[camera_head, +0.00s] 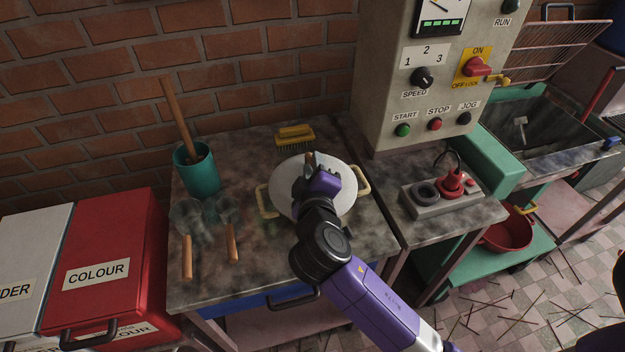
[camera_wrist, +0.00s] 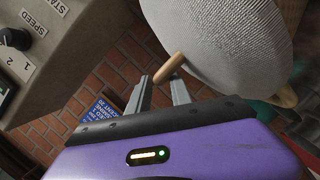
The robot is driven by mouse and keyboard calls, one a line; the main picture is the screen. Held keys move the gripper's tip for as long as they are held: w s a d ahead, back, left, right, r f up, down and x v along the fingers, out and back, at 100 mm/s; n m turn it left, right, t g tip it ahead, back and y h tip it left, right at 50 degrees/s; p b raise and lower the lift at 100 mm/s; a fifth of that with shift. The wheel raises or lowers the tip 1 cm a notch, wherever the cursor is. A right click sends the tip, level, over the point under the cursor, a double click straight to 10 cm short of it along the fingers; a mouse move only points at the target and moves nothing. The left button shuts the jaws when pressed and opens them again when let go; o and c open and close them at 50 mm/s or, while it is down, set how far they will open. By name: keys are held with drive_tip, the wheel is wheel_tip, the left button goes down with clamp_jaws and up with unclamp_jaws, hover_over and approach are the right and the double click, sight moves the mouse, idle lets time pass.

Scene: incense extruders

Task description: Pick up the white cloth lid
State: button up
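The white cloth lid (camera_head: 338,182) is a round, pale, woven disc on the worktop pot, with a short wooden handle (camera_head: 310,158) at its middle. In the wrist view the lid (camera_wrist: 225,40) fills the upper right as a woven dome, and its wooden handle (camera_wrist: 168,69) points toward my fingers. My gripper (camera_head: 312,172) is over the lid and hides part of it. In the wrist view my gripper (camera_wrist: 160,84) has its two grey fingers apart, with the handle's end at the gap between the tips. I see no clear grip on it.
Yellowish pot handles (camera_head: 361,181) stick out beside the lid. A brush (camera_head: 295,137) lies behind it. A teal pot (camera_head: 197,172) with a wooden stick and wooden-handled scoops (camera_head: 229,225) are at left. A control cabinet (camera_head: 430,75) rises at back right.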

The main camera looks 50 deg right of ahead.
drive_tip(key=shift+p+x, duration=0.7)
drive_tip(key=shift+x, duration=1.9)
drive_tip(key=shift+a, duration=0.1)
clamp_jaws()
